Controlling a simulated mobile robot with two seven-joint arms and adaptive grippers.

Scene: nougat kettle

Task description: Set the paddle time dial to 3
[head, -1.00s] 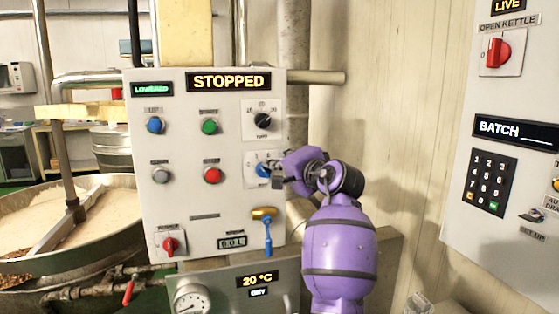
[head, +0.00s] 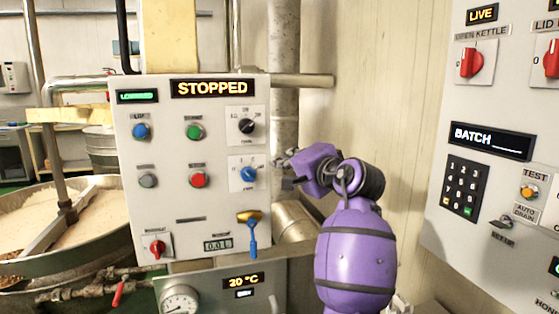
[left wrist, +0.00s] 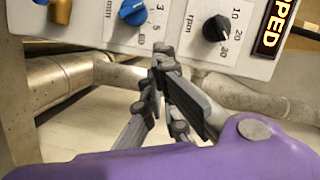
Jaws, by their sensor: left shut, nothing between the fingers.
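The paddle time dial is a blue knob (head: 248,174) on a white plate on the grey control panel (head: 218,226), below a black rpm knob (head: 246,127). In the left wrist view the blue knob (left wrist: 131,11) is cut by the top edge, beside a min label and the marks 3 and 5. I cannot surely read its pointer. My purple left gripper (head: 285,172) is shut and empty, to the right of the dial and apart from it. Its fingers meet below the panel edge in the left wrist view (left wrist: 160,58). My right gripper is not in view.
The panel also carries several buttons, a red switch (head: 157,248), a blue-handled lever (head: 251,235) and a STOPPED display (head: 212,88). A second panel with a keypad (head: 464,186) stands at the right. A large kettle (head: 98,219) is at the left. Pipes run behind my gripper.

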